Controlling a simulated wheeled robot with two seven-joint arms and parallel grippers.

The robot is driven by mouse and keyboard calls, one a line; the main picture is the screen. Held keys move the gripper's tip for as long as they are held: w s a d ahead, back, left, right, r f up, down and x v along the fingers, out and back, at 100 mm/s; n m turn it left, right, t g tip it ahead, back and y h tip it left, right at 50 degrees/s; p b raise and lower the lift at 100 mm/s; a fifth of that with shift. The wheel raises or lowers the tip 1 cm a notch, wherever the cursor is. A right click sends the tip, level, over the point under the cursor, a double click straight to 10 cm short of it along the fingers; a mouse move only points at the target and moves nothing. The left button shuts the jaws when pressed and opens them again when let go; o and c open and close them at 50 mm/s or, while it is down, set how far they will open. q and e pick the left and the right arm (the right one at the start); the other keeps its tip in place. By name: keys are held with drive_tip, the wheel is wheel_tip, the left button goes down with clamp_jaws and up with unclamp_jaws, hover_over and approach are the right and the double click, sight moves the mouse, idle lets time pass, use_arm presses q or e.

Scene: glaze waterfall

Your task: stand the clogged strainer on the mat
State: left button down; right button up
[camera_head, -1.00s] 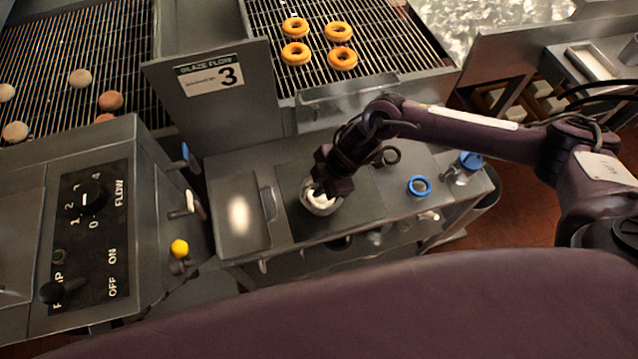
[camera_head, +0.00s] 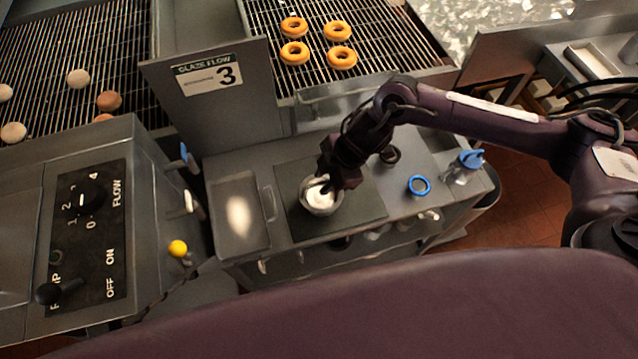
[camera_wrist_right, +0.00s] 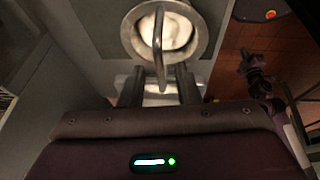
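The strainer (camera_head: 321,209) is a round metal cup with white glaze in it. It appears to stand upright on the dark mat (camera_head: 358,207), left of the mat's middle. It also shows in the right wrist view (camera_wrist_right: 128,38), with its metal loop handle pointing down toward my gripper. My right gripper (camera_head: 336,183) is at the strainer's upper right edge. In the wrist view its two fingers (camera_wrist_right: 159,86) are spread, with the handle's end between them and gaps visible on both sides. My left gripper is not in view.
A blue ring (camera_head: 419,185) and a blue-topped bottle (camera_head: 463,167) stand right of the mat. A metal tray (camera_head: 240,237) lies to its left. Behind is the number 3 sign panel (camera_head: 212,88) and a rack with donuts (camera_head: 340,57). A control panel (camera_head: 90,230) stands at left.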

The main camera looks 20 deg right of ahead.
drive_tip(key=v, duration=0.8)
drive_tip(key=shift+b, duration=0.4)
drive_tip(key=shift+d, duration=0.1)
